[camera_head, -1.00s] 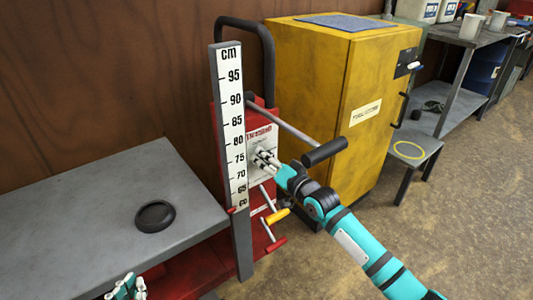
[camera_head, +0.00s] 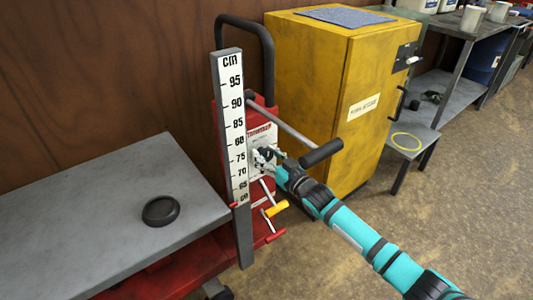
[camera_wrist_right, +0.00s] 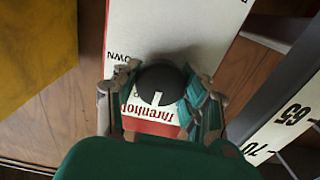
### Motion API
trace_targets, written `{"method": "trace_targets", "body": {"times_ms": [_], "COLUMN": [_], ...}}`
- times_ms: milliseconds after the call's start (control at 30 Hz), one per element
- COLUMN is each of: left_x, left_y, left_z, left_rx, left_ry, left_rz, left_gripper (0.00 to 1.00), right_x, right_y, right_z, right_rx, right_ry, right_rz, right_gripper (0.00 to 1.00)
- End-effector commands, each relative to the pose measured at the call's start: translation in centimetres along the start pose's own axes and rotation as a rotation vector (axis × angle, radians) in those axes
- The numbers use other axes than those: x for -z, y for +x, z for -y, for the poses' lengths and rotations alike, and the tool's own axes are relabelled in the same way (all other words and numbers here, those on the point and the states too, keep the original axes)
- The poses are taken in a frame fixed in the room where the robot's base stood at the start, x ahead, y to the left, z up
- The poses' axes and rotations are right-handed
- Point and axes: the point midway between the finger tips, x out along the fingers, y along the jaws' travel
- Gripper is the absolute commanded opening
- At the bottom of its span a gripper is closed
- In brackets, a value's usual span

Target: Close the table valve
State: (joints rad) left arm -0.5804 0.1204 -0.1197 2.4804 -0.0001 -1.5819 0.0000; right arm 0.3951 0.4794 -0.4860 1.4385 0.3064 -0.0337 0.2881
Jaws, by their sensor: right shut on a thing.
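The table valve is a round black knob (camera_wrist_right: 162,82) with a white pointer line, on a white and red panel with printed lettering. In the wrist view my right gripper (camera_wrist_right: 160,90) has its fingers on both sides of the knob, shut on it. The pointer line points toward the bottom of that picture. In the head view my right gripper (camera_head: 261,158) is at the panel on the red lift column (camera_head: 262,104), hiding the knob. The grey lift table (camera_head: 90,210) stands left of the column. My left gripper is out of view.
A cm scale (camera_head: 233,130) stands in front of the column. A push bar with a black grip (camera_head: 321,153) sticks out above my right gripper, and a yellow-handled lever (camera_head: 277,208) below it. A yellow cabinet (camera_head: 310,75) stands behind. A black disc (camera_head: 161,210) lies on the table.

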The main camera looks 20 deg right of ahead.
Motion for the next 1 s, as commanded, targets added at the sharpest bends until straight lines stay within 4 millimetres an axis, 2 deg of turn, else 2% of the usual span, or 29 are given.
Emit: {"method": "trace_targets", "body": {"times_ms": [500,533,700,1000], "left_x": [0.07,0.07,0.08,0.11], "left_y": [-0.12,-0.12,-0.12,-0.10], "left_z": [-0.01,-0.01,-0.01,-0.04], "left_rx": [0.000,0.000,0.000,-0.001], "left_ry": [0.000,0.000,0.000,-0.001], "left_rz": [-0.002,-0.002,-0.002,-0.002], "left_gripper": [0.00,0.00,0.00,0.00], "right_x": [-0.16,-0.16,-0.12,-0.07], "right_y": [-0.03,-0.03,-0.02,-0.15], "right_z": [0.07,0.07,0.05,0.02], "right_rx": [0.001,0.001,0.001,0.000], "right_ry": [-0.022,-0.022,-0.021,-0.020], "right_rz": [0.002,0.002,0.002,0.001], "right_gripper": [0.11,0.44,0.66,0.68]}}
